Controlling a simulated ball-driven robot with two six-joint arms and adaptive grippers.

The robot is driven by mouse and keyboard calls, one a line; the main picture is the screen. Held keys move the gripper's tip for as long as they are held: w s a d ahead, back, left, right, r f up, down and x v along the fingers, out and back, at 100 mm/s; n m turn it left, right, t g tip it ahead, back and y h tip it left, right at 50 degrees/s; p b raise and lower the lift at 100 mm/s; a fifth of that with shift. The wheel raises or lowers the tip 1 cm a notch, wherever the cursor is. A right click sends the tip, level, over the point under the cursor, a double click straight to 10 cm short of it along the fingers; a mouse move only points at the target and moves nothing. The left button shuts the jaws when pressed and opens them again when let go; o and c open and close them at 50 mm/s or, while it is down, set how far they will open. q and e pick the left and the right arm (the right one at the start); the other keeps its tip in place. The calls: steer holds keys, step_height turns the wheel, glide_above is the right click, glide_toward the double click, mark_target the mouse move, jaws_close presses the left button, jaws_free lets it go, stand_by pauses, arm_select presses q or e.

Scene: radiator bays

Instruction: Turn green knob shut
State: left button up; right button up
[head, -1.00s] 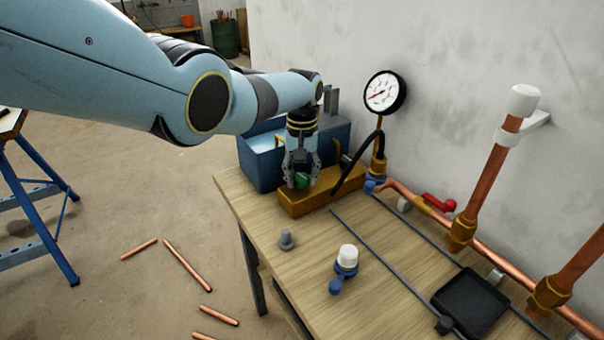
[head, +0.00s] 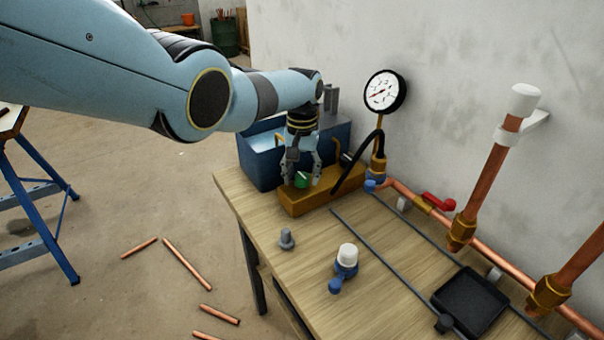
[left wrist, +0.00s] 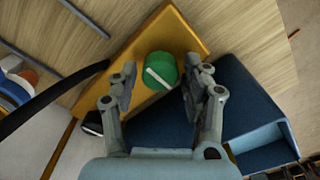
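The green knob (head: 302,180) sits on top of the brass-coloured block (head: 308,201) at the back left of the bench. In the left wrist view the knob (left wrist: 161,71) is round with a white bar mark slanting across its face. My left gripper (head: 302,182) points down over the block, with one finger on each side of the knob. In the left wrist view the gripper (left wrist: 158,80) is open, with a clear gap to the knob on the left and a small one on the right. My right gripper is not in view.
A blue box (head: 262,165) stands close behind and left of the block. A black hose (head: 357,168) runs from the block to the fitting under the pressure gauge (head: 385,91). A blue valve with a white cap (head: 347,257) and a black tray (head: 470,302) are nearer on the bench.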

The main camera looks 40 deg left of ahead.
mark_target(302, 175)
arm_select(q)
steer(key=shift+o, duration=0.7)
steer(key=shift+r, duration=0.1)
step_height(302, 175, up, 12)
steer(key=shift+f, duration=0.25)
